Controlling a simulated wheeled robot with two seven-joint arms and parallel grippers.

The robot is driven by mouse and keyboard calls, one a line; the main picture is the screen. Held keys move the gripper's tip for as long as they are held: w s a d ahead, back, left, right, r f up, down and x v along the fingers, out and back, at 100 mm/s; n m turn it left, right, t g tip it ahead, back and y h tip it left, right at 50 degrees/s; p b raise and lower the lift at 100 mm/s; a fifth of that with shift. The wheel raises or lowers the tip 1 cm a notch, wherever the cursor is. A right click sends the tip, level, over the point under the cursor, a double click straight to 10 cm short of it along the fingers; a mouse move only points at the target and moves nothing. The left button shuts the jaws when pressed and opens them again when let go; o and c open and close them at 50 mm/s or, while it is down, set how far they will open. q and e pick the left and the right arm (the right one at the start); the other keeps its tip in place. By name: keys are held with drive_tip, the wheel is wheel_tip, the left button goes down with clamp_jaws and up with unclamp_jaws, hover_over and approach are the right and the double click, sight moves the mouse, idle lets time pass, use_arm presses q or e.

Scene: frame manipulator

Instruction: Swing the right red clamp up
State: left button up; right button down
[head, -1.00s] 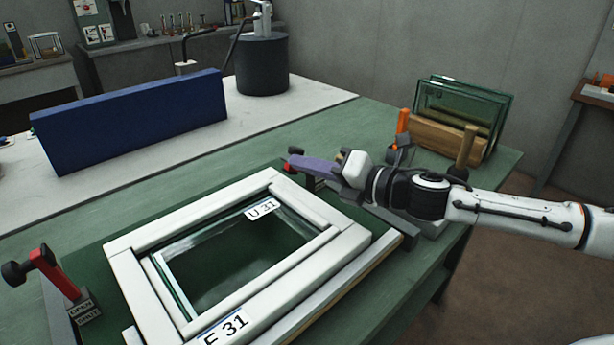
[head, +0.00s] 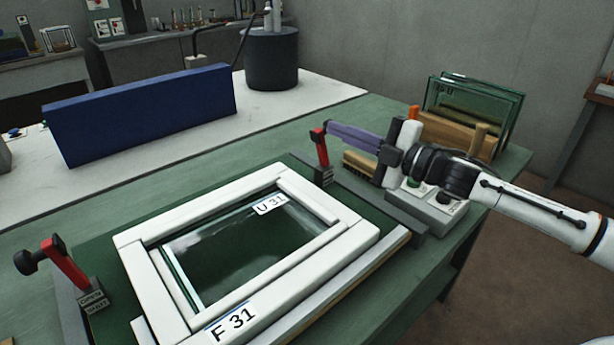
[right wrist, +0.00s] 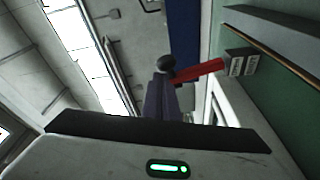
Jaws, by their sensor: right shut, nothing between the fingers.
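The right red clamp (head: 321,150) stands nearly upright beside the far right corner of the white frame, on a small dark labelled block. My right gripper (head: 332,129) is shut and empty. Its long purple fingers reach left, with their tips at the clamp's upper end; I cannot tell whether they touch. In the right wrist view the red clamp arm (right wrist: 200,71) and its black knob (right wrist: 166,63) show just beyond the purple fingers (right wrist: 160,98). The white frame (head: 145,268), with a glass pane inside, lies on the green bench. My left gripper is out of view.
Another red clamp (head: 65,262) stands tilted at the left of the frame. A grey control box (head: 432,212) is below my right wrist, with a brush (head: 360,165) nearby. A wooden rack of glass panes (head: 465,130) stands behind. A blue block (head: 140,115) sits at the far left.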

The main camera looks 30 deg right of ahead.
use_arm(q)
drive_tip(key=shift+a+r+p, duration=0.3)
drive_tip(key=shift+p, duration=0.15)
use_arm(e)
drive_tip(key=shift+w+d+f+m+t, duration=0.1)
drive_tip(key=shift+w+d+m+t, duration=0.1)
drive_tip(key=shift+d+m, duration=0.5)
drive_tip(key=shift+w+d+f+m+t, duration=0.1)
drive_tip(key=shift+d+m+t, duration=0.1)
drive_tip(key=shift+d+m, duration=0.45)
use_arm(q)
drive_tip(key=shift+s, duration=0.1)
use_arm(e)
drive_tip(key=shift+a+m, duration=0.15)
drive_tip(key=shift+m, duration=0.1)
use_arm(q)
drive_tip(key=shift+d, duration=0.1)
use_arm(e)
drive_tip(key=shift+s, duration=0.15)
